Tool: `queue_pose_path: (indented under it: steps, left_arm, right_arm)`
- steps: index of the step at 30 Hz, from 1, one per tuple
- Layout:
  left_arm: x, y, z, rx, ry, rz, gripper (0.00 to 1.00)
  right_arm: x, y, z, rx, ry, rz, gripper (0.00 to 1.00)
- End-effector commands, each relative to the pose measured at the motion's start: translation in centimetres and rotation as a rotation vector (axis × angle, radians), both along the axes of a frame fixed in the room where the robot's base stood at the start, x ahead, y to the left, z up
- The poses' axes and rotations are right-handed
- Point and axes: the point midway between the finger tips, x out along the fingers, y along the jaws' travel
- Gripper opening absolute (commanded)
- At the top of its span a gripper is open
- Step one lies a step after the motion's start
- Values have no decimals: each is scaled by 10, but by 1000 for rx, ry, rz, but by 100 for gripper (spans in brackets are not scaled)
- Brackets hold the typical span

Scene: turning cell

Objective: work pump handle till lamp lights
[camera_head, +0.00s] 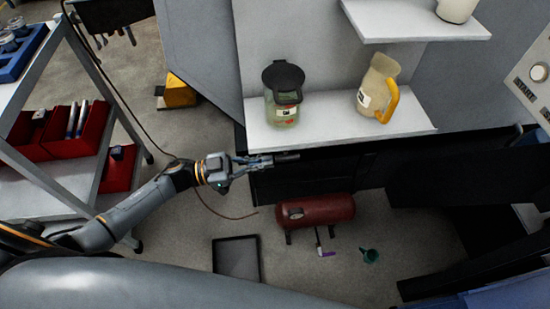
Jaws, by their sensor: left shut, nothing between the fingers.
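My left gripper (258,162) reaches in from the left, just below the front edge of the white shelf, and is shut with nothing held. A short dark bar (288,157) lies right at its fingertips; I cannot tell whether they touch, or whether this is the pump handle. A pale round disc (539,72) sits on a light panel at the right edge; I cannot tell whether it is the lamp or whether it is lit. My right gripper is out of view.
The white shelf (345,133) holds a green jar (283,108) with a black lid and a beige jug (376,88). On the floor are a red tank (325,211), a black tray (231,258) and a green funnel (370,256). A rack with red bins (75,147) stands left.

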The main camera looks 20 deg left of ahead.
Motion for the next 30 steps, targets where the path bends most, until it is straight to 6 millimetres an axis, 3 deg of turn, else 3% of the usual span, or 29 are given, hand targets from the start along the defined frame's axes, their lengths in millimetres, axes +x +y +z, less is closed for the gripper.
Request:
queue_pose_path:
  steps: [6,12,30]
  left_arm:
    - [-17,46,-6,3,1,1,0]
    - [-28,71,-9,-1,-2,0,0]
    - [-31,79,-9,-3,-6,-1,0]
  right_arm:
    - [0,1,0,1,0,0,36]
    - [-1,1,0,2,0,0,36]
    - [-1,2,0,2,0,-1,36]
